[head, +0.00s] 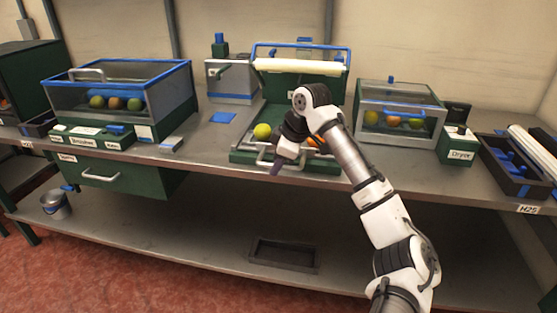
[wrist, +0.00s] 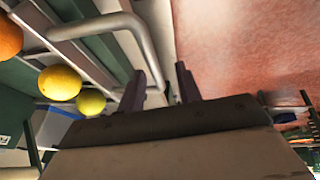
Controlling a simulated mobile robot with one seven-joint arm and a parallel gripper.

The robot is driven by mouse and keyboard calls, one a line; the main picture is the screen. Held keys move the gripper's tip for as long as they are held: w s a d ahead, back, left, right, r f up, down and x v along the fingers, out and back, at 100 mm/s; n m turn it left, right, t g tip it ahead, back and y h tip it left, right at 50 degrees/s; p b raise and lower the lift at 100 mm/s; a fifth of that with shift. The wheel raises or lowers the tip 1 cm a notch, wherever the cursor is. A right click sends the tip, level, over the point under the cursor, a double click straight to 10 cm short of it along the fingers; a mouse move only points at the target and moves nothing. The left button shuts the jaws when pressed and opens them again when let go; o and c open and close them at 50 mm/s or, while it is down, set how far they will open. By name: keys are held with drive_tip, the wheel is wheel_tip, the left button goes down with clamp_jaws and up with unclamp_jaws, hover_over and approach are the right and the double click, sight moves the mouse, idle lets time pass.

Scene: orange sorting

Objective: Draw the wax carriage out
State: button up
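The wax carriage (head: 322,166) is a low green tray at the front of the middle station, under a white roller (head: 300,67). A yellow-green fruit (head: 262,131) and partly hidden orange fruit show on it. Its pale bar handle (head: 262,160) runs along the front, partly covered by my arm; the handle (wrist: 140,38) is large in the wrist view. My gripper (head: 276,167) is at this handle, pointing down. In the wrist view its dark fingers (wrist: 164,84) are apart, with one end of the handle appearing between or just beyond them. Contact cannot be told.
A blue-framed clear bin with fruit (head: 120,88) stands left above a green drawer (head: 115,175). A clear-fronted box of fruit (head: 400,120) and a green dryer block (head: 458,147) stand right. The space before the bench edge looks clear.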

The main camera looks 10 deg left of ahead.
drive_tip(key=v, duration=1.3)
drive_tip(key=shift+r, duration=0.35)
